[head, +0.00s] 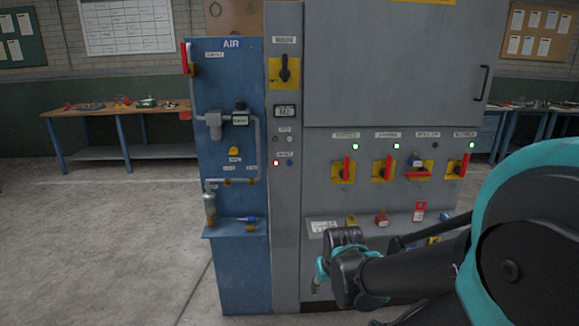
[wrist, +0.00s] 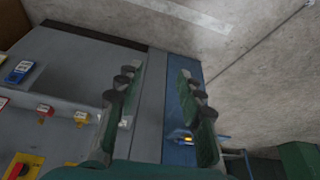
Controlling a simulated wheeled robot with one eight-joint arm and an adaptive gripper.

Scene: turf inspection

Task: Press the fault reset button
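The label looks like "FAULT", but the print is too small to be sure. My gripper (head: 318,280) is low in front of the cabinet, below and to the right of that button and apart from it. In the wrist view my gripper (wrist: 158,110) shows two separated fingers with nothing between them but the grey and blue panel faces. I cannot make out the blue button in the wrist view.
A black rotary switch (head: 284,68) sits above on the column. Red-handled switches (head: 343,170) with lamps line the grey cabinet on the right, above a shelf (head: 318,228) with padlocks and tags. The blue air panel (head: 228,80) stands left. The floor at left is clear.

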